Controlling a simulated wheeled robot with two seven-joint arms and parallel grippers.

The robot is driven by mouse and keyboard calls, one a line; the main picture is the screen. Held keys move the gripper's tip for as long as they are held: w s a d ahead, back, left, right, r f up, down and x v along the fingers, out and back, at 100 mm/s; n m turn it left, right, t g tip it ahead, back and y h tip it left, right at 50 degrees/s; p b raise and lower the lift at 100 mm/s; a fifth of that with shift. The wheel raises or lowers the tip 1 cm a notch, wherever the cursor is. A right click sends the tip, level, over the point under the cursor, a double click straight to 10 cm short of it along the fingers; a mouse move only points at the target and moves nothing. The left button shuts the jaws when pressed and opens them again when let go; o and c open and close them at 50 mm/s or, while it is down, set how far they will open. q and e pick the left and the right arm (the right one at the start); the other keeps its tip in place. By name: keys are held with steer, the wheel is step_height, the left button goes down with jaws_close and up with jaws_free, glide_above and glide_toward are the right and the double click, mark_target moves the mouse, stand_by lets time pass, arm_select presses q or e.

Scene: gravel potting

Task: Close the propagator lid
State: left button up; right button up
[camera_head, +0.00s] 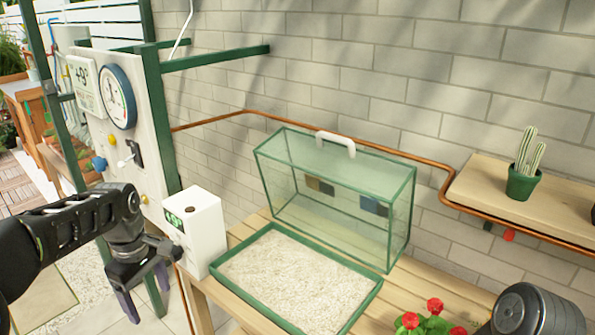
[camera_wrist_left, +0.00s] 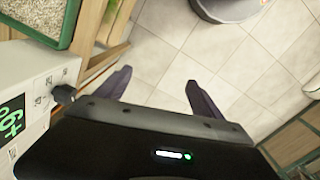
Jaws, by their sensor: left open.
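The propagator has a green tray (camera_head: 232,289) filled with pale gravel on the wooden bench. Its clear lid (camera_head: 330,180), with green edges and a white handle (camera_head: 336,142), stands tilted up at the back of the tray, so the tray is uncovered. My left gripper (camera_head: 146,293) hangs in front of the bench, left of the white box, pointing down, open and empty. In the left wrist view its two fingers (camera_wrist_left: 160,92) are spread above the tiled floor, and a corner of the tray (camera_wrist_left: 45,22) shows at top left. My right gripper is not in view.
A white box with a green display (camera_head: 203,232) stands at the tray's left. A panel with a gauge (camera_head: 118,96) rises behind my left arm. Red flowers (camera_head: 434,306) and a grey cylinder (camera_head: 535,312) are at right. A potted cactus (camera_head: 524,180) stands on a shelf.

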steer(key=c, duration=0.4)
arm_select(q)
steer(key=s+d+f+m+h, duration=0.2)
steer(key=d+f+m, duration=0.2)
steer(key=d+f, duration=0.55)
steer(key=s+d+f+m+h, duration=0.1)
steer(key=d+f+m, duration=0.2)
steer(key=d+f, duration=0.7)
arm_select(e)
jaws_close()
arm_select(q)
steer(key=s+d+f+m, duration=0.3)
steer(key=s+d+f, duration=0.1)
steer(key=s+f, duration=0.3)
steer(key=s+d+f+m+h, duration=0.1)
steer(key=s+d+f, duration=0.4)
steer(key=s, duration=0.6)
step_height(320, 180, down, 3)
steer(key=shift+s+r+m+t, duration=0.1)
steer(key=shift+s+m+t, duration=0.2)
steer(key=shift+m, duration=0.6)
steer(key=shift+c, duration=0.2)
